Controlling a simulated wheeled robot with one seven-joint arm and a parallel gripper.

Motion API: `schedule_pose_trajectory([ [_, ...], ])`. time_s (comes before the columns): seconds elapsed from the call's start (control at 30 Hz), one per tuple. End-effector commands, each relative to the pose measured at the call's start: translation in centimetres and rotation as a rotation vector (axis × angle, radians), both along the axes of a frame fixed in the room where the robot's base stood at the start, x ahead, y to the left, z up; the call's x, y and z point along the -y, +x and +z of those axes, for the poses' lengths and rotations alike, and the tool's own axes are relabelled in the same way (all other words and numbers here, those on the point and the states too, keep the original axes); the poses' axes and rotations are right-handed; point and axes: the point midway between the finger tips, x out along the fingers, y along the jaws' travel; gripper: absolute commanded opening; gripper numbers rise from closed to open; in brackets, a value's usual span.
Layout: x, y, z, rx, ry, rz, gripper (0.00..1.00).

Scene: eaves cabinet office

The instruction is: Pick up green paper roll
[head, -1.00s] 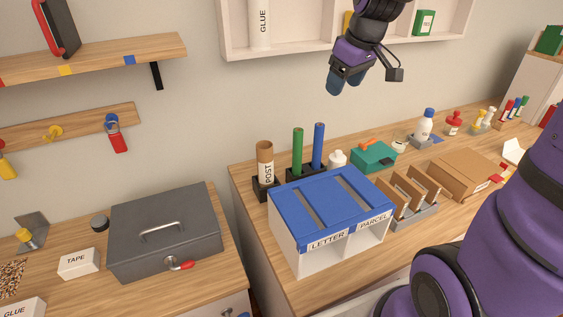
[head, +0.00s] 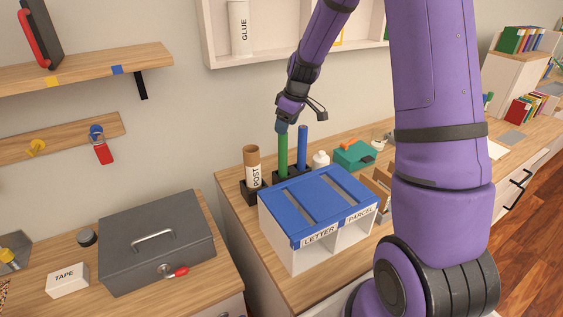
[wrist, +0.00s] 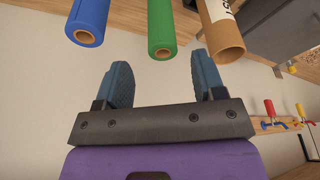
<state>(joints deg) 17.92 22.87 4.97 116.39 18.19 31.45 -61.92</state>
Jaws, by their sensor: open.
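The green paper roll (head: 283,155) stands upright in a dark holder behind the blue-topped letter and parcel box, between the brown POST tube and the blue roll. My gripper (wrist: 163,65) is open and empty, with two blue fingers apart. In the head view my gripper (head: 281,127) is at the top of the green roll. The head view does not show clearly whether they touch.
The blue roll (head: 302,147) and the brown POST tube (head: 252,168) stand close on either side. The letter and parcel box (head: 317,200) is in front. A shelf (head: 300,48) hangs above.

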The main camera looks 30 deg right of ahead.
Motion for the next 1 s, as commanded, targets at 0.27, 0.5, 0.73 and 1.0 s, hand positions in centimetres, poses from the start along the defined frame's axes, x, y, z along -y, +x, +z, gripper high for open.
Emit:
schedule_pose_trajectory([
  [0.27,-0.3,0.3,-1.7,-0.001,0.001,-0.001,0.63],
  [0.5,-0.9,0.6,-4.4,-0.003,0.001,-0.001,0.63],
  [0.73,-1.2,1.2,-6.4,0.0,0.0,-0.001,0.63],
  [1.0,-1.2,1.2,-6.3,0.0,-0.001,-0.001,0.4],
])
